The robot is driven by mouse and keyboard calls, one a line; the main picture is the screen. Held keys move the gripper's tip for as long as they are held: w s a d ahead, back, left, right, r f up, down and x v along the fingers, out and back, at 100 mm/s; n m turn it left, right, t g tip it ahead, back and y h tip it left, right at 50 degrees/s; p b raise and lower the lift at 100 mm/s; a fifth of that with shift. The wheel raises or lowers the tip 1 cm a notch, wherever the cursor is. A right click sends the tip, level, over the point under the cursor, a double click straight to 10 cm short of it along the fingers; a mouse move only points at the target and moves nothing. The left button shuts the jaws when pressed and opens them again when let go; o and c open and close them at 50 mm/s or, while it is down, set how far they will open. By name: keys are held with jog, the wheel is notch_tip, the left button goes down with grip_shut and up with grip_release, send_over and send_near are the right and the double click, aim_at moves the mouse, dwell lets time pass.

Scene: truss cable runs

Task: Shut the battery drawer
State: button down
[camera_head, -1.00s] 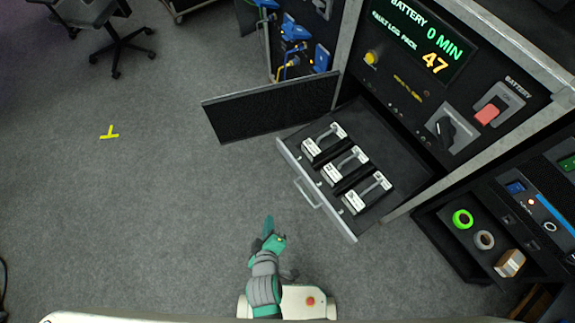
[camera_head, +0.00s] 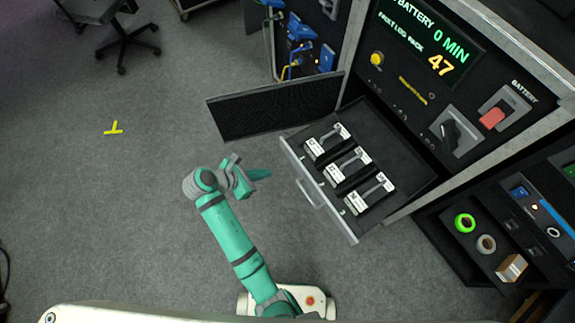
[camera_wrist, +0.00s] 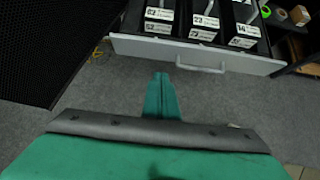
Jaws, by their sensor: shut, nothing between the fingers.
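The battery drawer (camera_head: 348,235) is pulled out of the rack, with three labelled battery packs (camera_head: 347,166) with handles standing in it. Its pale front panel and bar handle (camera_head: 308,193) face my arm. In the wrist view, the drawer front (camera_wrist: 137,46) and its handle (camera_wrist: 200,67) lie ahead of the fingers. My gripper (camera_head: 262,174) is shut and empty. It is to the left of the drawer front, pointing towards it, with a gap of floor between in the head view. Nothing hides the handle.
A dark open panel door (camera_head: 270,106) stands out just beyond the drawer's left side. The rack face (camera_head: 410,75) has a display, a knob and a red switch. A shelf at right holds tape rolls (camera_head: 464,223).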

aim_at(298, 164)
jog(key=shift+w+d+r+x, duration=0.2)
jog(key=shift+d+r+x, duration=0.15)
jog(key=shift+x, duration=1.75)
jog(key=shift+w+d+r+x, duration=0.15)
jog(key=shift+d+r+x, duration=0.15)
jog(key=shift+x, duration=1.85)
jog(key=shift+w+d+r+x, duration=0.25)
jog(key=shift+r+x, duration=0.15)
jog(key=shift+x, duration=1.7)
